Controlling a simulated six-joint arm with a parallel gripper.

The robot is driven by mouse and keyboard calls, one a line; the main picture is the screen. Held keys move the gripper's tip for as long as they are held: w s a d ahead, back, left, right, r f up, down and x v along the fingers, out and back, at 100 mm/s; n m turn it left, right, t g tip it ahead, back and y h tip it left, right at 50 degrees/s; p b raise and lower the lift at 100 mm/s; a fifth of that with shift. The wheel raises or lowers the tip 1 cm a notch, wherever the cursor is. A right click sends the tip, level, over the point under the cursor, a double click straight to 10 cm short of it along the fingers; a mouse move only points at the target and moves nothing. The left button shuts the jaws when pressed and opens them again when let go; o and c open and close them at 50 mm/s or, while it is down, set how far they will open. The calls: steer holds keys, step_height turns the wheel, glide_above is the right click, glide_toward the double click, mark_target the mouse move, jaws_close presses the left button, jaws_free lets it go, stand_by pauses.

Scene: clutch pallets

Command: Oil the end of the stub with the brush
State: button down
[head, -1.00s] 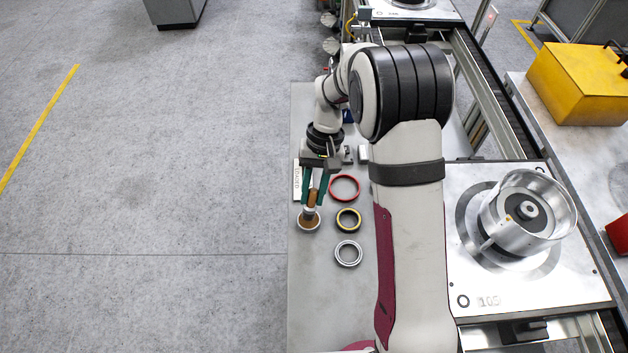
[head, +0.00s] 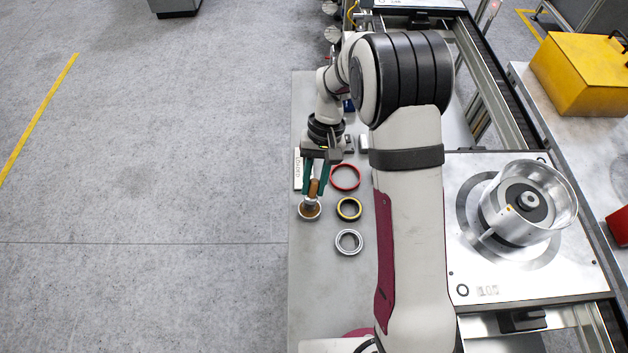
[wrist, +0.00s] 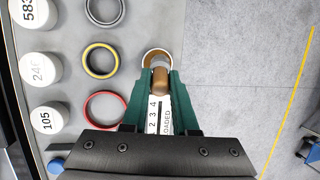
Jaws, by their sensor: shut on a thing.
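My gripper (head: 315,190) has green fingers and is shut on the brush (head: 313,188), which has a brown handle and a grey collar. In the wrist view the brush handle (wrist: 160,80) sits between the fingertips (wrist: 160,84). The brush's lower end is at a small round cup (head: 301,214) with brown contents, also in the wrist view (wrist: 146,57). The bristles are hard to make out. The stub (head: 529,202) is a small round piece in the middle of the open silver housing (head: 560,196), on the pallet at right, well away from my gripper.
Red (head: 345,166), yellow-black (head: 349,220) and grey (head: 349,253) rings lie beside the cup. In the wrist view, white numbered cylinders (wrist: 40,67) line the left. A "LOADED" plate (head: 297,178) lies left of my gripper. My arm stands between cup and pallet (head: 540,280).

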mark_target(314, 182)
steer(key=shift+f, duration=0.5)
stand_by(1.0)
steer(key=shift+r, duration=3.55)
